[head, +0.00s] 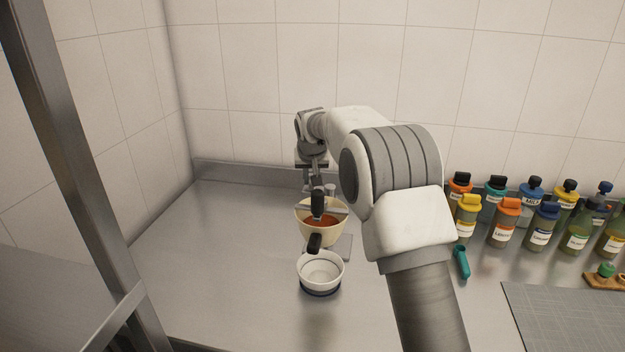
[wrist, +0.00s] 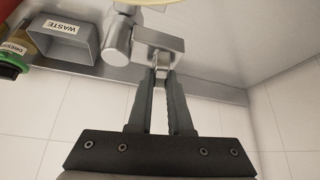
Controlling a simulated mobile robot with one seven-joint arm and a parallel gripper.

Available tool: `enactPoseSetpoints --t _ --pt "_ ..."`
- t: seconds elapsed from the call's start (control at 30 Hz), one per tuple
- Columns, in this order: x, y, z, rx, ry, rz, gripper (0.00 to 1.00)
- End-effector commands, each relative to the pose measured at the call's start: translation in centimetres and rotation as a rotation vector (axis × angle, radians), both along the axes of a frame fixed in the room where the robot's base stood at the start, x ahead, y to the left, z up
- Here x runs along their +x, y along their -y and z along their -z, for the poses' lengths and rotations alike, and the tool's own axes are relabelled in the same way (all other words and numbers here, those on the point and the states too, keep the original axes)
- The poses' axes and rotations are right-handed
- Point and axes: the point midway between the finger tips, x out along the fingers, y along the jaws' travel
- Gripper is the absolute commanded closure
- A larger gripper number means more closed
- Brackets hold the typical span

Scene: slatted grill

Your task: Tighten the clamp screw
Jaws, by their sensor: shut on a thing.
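In the wrist view, the two dark fingers of my gripper (wrist: 161,82) are closed on a small silver tab (wrist: 160,69), which looks like part of the clamp screw. The tab sticks out of a metal block (wrist: 158,45). A metal cylinder (wrist: 117,40) stands beside the block. In the head view, my gripper (head: 315,186) is at the back, behind a cream bowl (head: 303,232) with orange-red contents. A tool with black grips (head: 318,204) lies over this bowl. The clamp screw is too small to make out in the head view.
A white bowl (head: 320,270) stands in front of the cream bowl. Several labelled bottles (head: 508,222) and a grey board (head: 570,315) are at right. A grey WASTE bin (wrist: 80,45) shows in the wrist view. The steel counter's left (head: 215,260) is clear; a tiled wall closes the back.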

Motion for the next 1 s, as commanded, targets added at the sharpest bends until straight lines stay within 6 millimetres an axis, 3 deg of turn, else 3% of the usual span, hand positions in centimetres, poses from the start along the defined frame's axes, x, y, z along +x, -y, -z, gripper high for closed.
enactPoseSetpoints --t 0.03,0.4,0.7,0.97,1.0 --pt "-0.28 0.54 0.82 -0.011 -0.020 0.026 1.00" --pt "-0.29 0.58 0.83 -0.010 -0.021 0.057 1.00" --pt "-0.25 0.60 0.73 -0.011 -0.017 0.258 1.00" --pt "-0.27 0.73 0.78 -0.009 -0.017 0.290 1.00" --pt "-0.27 0.73 0.77 -0.010 -0.017 0.289 0.78"
